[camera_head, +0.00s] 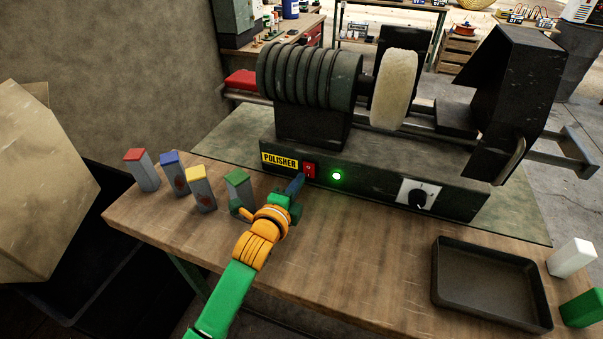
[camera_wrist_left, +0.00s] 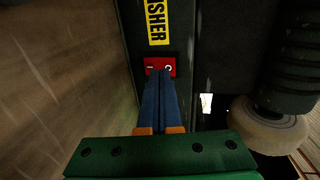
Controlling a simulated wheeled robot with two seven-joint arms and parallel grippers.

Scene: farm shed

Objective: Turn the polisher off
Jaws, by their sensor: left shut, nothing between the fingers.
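The polisher (camera_head: 300,80) stands on the wooden bench, with a ribbed dark motor and a pale buffing wheel (camera_head: 394,88). Its front panel carries a yellow "POLISHER" label (camera_head: 280,161), a red rocker switch (camera_head: 310,170) and a glowing green lamp (camera_head: 337,176). My left gripper (camera_head: 298,183) is shut and empty, its blue fingertips just in front of the switch. In the left wrist view the fingertips (camera_wrist_left: 161,76) overlap the lower edge of the red switch (camera_wrist_left: 160,66); I cannot tell whether they touch it. My right gripper is not in view.
A black knob on a white plate (camera_head: 418,195) sits farther right on the panel. Several colour-topped blocks (camera_head: 200,189) stand on the bench's left side, one close to my left gripper. An empty dark tray (camera_head: 487,283) lies at the right front. The front middle is clear.

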